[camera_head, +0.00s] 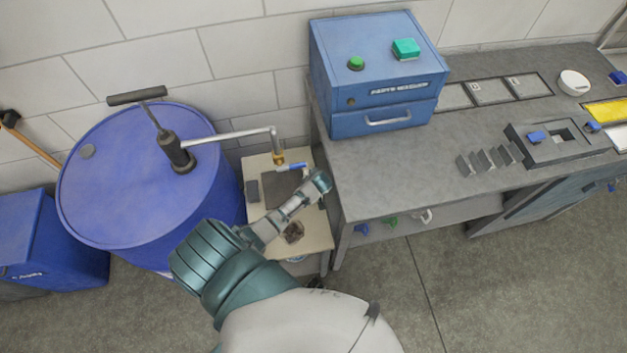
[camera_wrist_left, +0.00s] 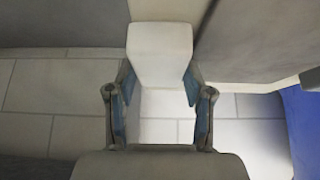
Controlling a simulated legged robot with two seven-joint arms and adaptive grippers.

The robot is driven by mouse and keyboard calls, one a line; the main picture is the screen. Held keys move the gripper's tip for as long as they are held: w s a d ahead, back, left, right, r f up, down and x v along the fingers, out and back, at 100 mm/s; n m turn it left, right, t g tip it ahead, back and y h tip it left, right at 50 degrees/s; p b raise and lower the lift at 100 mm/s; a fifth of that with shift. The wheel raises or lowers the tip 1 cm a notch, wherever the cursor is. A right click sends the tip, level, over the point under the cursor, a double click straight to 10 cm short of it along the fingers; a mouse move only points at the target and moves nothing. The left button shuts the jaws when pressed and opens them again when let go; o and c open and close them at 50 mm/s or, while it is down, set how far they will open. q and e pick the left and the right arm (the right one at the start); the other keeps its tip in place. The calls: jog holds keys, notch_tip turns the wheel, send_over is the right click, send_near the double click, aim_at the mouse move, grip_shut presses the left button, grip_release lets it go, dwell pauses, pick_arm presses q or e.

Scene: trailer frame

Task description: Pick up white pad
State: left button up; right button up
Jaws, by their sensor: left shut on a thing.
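The white pad (camera_wrist_left: 160,45) is a pale block in the middle of the left wrist view. My left gripper (camera_wrist_left: 158,86) has its blue-lined fingers on either side of the pad's near end and is shut on it. The pad sticks out ahead of the fingers. In the head view my left arm reaches over the small cream cart to the bench's left edge. Its fingers and the pad cannot be made out there. My right gripper is in neither view.
The cream cart (camera_head: 318,230) stands between a blue drum (camera_head: 120,205) with a hand pump and the grey bench (camera_head: 400,180). A blue box with green buttons (camera_head: 375,75) sits on the bench. Small blue, green and white items hang below its edge. Floor at right is clear.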

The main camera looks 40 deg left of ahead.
pick_arm(q)
jog(key=shift+a, duration=0.4)
jog(key=shift+a+r, duration=0.1)
jog(key=shift+r, duration=0.2)
notch_tip(320, 180, up, 2)
jog(key=shift+r+p, duration=0.1)
jog(key=shift+p, duration=0.3)
jog(key=s, duration=0.1)
jog(key=s+r, duration=0.1)
jog(key=s, duration=0.1)
jog(key=shift+d, duration=0.2)
jog(key=s, duration=0.4)
jog(key=s+a+p, duration=0.1)
jog(key=s, duration=0.2)
jog(key=shift+r, duration=0.35)
jog(key=s, duration=0.1)
jog(key=s+a, duration=0.1)
jog(key=s, duration=0.3)
jog(key=shift+s+a+r, duration=0.1)
jog(key=shift+s+a, duration=0.1)
jog(key=shift+a, duration=0.1)
jog(key=shift+s, duration=0.2)
jog(key=shift+d+r, duration=0.1)
jog(key=shift+d, duration=0.15)
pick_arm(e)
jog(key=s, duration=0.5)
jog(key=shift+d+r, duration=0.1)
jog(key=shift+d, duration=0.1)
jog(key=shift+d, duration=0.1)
